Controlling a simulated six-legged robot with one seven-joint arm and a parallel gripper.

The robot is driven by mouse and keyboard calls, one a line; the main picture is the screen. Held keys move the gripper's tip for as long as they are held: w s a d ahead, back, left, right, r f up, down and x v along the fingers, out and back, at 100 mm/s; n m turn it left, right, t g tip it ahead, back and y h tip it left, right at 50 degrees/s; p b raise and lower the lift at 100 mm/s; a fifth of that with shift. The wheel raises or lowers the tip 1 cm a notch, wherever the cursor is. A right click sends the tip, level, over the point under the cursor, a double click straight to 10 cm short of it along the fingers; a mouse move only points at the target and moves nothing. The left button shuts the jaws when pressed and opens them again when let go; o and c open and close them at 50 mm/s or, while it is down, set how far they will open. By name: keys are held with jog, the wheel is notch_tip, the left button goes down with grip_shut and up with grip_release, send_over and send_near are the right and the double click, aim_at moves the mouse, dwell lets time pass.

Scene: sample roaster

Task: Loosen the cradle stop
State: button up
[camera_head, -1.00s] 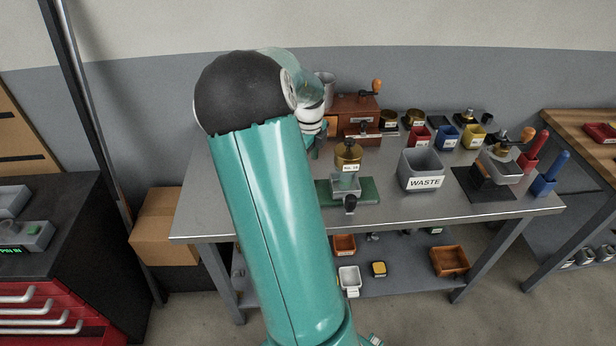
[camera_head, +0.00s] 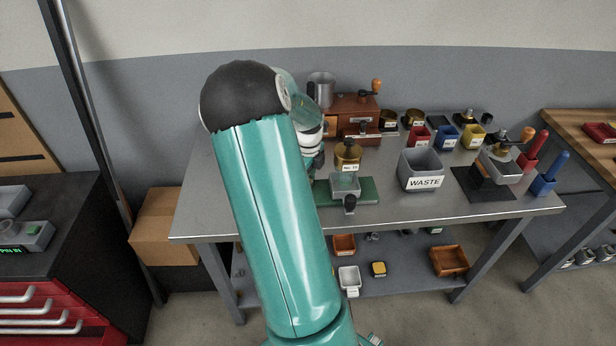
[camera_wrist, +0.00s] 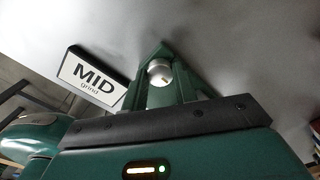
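The cradle (camera_head: 344,184) is a small grey, box-like holder on a green base (camera_head: 368,190) near the front of the metal bench. A black knob (camera_head: 349,203) is at its front; I cannot tell whether this is the cradle stop. My gripper is mostly hidden behind my arm in the head view, left of the cradle. In the wrist view, the green fingers of my gripper (camera_wrist: 163,58) converge around a small silver round knob (camera_wrist: 159,72). I cannot tell whether they touch it or what it belongs to.
A brass canister (camera_head: 347,154) stands just behind the cradle. A grey WASTE bin (camera_head: 421,170) is to its right, and a brown wooden grinder (camera_head: 356,115) behind. A MID grind sign (camera_wrist: 92,78) is close left of the fingers. The bench front left is clear.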

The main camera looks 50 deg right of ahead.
jog(key=shift+n, duration=0.3)
jog(key=n, duration=1.3)
jog(key=shift+n, duration=0.3)
jog(key=n, duration=1)
jog(key=shift+n, duration=2.2)
jog(key=o, duration=1)
jog(key=shift+c, duration=0.2)
